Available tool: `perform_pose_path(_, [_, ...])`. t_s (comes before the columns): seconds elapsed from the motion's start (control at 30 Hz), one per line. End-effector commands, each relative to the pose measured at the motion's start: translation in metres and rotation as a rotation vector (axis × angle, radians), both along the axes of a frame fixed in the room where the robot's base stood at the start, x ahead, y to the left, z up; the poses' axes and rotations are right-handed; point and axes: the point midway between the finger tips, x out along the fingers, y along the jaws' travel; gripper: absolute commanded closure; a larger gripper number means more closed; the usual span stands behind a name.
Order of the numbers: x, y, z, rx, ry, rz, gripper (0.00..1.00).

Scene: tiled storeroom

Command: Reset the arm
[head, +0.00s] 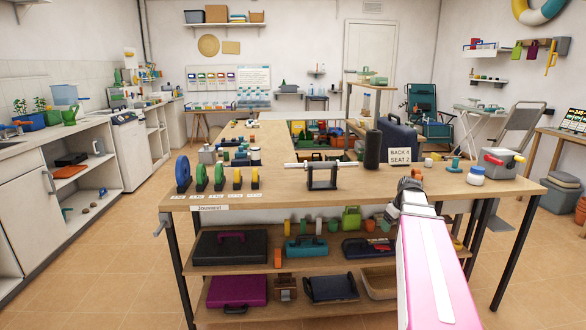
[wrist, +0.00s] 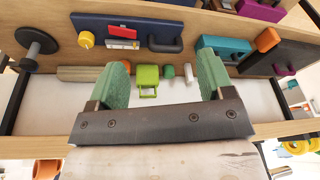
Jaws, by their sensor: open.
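My arm reaches forward from the lower right of the head view, and my gripper (head: 409,188) is at the front edge of the workbench (head: 430,187). In the wrist view my gripper (wrist: 163,70) has its two green fingers spread wide apart, with nothing between them. Beyond the fingers, a small green bag-like item (wrist: 148,78) sits on a shelf, apart from the gripper. The gripper's tips are hard to make out in the head view.
A bar on a black stand (head: 322,176), coloured discs (head: 218,175) and a toolbox (head: 497,163) stand on the bench. Shelves below hold cases, including a dark case (head: 230,247) and a magenta case (head: 237,290). Tiled floor (head: 125,270) is open at the left.

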Motion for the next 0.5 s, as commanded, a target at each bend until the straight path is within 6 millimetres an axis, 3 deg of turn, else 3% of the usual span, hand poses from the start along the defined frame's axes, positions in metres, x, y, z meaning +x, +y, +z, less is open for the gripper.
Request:
perform_pose_path(0.03, [-0.016, 0.026, -0.02, 0.002, 0.03, -0.029, 0.26])
perform_pose_path(0.2, [-0.054, 0.091, -0.075, -0.009, 0.109, -0.16, 0.26])
perform_pose_path(0.4, [-0.108, 0.153, -0.127, -0.043, 0.183, -0.303, 0.26])
perform_pose_path(0.5, [-0.131, 0.174, -0.144, -0.06, 0.205, -0.36, 0.26])
